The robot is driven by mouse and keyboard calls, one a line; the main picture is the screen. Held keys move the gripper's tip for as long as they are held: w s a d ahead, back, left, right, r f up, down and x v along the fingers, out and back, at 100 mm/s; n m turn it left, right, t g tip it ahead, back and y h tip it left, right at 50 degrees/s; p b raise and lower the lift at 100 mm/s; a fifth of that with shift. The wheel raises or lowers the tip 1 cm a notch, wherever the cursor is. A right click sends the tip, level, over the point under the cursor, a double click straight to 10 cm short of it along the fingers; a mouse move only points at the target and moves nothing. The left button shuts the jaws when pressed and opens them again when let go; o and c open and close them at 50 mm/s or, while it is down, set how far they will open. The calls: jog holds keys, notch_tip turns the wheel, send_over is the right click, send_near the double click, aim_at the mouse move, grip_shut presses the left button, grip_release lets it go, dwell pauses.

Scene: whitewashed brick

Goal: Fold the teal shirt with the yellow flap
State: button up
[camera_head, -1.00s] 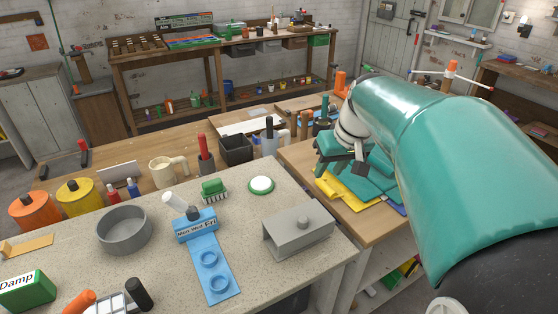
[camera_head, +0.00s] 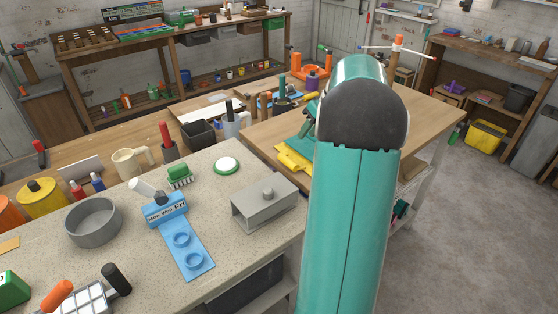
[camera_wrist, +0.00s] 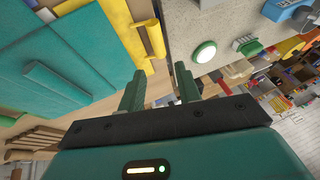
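The teal shirt (camera_head: 302,127) lies on the wooden table at the right, mostly hidden behind my arm in the head view. Its yellow flap (camera_head: 293,157) sticks out at the near left. In the wrist view the teal cloth (camera_wrist: 70,55) fills the upper left, flat with a narrow raised strip, and yellow (camera_wrist: 148,38) shows along its edge. My gripper (camera_wrist: 159,90) is open and empty, its two fingers apart beside the shirt and over the gap near the tables' edges. In the head view my gripper is hidden behind my arm.
The speckled counter (camera_head: 128,255) at the left carries a grey box (camera_head: 265,208), a round bowl (camera_head: 93,222) and a blue pill strip (camera_head: 183,247). The wooden table (camera_head: 425,108) has bare room to the right of my arm. Open floor lies at the right.

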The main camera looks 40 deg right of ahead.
send_near(291, 158)
jog(key=a+f, duration=0.5)
jog(key=shift+w+a+f, duration=0.1)
jog(key=shift+w+a, duration=0.15)
jog(key=shift+w, duration=0.15)
grip_shut()
